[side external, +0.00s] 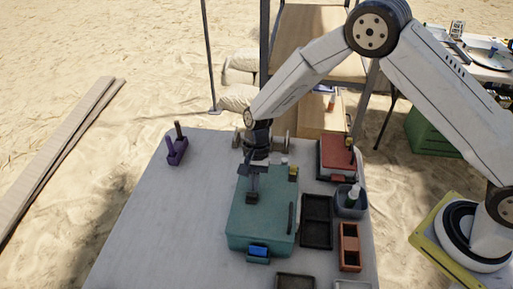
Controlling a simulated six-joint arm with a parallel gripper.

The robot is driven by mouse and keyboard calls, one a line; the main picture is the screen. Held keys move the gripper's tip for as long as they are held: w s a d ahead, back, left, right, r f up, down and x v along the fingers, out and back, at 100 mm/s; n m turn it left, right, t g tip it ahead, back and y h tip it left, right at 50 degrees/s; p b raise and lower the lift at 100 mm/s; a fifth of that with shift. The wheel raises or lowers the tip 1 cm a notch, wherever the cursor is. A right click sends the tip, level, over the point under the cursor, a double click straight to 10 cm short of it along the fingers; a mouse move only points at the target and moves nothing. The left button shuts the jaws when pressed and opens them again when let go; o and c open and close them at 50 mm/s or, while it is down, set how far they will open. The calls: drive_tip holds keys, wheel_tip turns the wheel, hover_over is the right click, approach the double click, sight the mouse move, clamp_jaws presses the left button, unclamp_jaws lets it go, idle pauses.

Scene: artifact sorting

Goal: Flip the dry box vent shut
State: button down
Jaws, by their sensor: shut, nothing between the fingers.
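The teal box (243,226), which looks like the dry box, stands on the table with its lid down. A small yellow part (293,172) sits at its far right corner. A dark bar (291,217) lies along its right side, and a blue piece (258,250) is at its front. I cannot tell which part is the vent or how it is set. My gripper (252,194) points down over the left-middle of the lid, shut and empty. I cannot tell whether the tips touch the lid. The gripper hides part of the lid's far side.
A red-lidded box (337,150), a grey bin with a bottle (351,208), a black tray (317,235) and an orange tray (349,260) crowd the right. A purple holder (177,151) stands far left. The table's left side (165,225) is clear.

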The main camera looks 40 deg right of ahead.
drive_tip(key=w+d, duration=0.2)
drive_tip(key=shift+w+d, duration=0.4)
drive_tip(key=v, duration=1)
drive_tip(key=shift+s+a, duration=0.15)
drive_tip(key=shift+r, duration=0.1)
drive_tip(key=s+d+r+n+t+h, duration=0.1)
drive_tip(key=s+d+r+n+t, duration=0.1)
drive_tip(key=s, duration=0.4)
drive_tip(key=s+d+r+n+t+h, duration=0.1)
drive_tip(key=s+d+n+t, duration=0.1)
drive_tip(key=s+d+n, duration=0.2)
drive_tip(key=s+d+r+n+t+h, duration=0.1)
drive_tip(key=s+d+r+n, duration=0.1)
drive_tip(key=s+d, duration=0.4)
drive_tip(key=s+n, duration=0.1)
drive_tip(key=s, duration=0.2)
drive_tip(key=shift+s+d+r+t, duration=0.25)
drive_tip(key=shift+r+t, duration=0.1)
drive_tip(key=shift+t, duration=0.05)
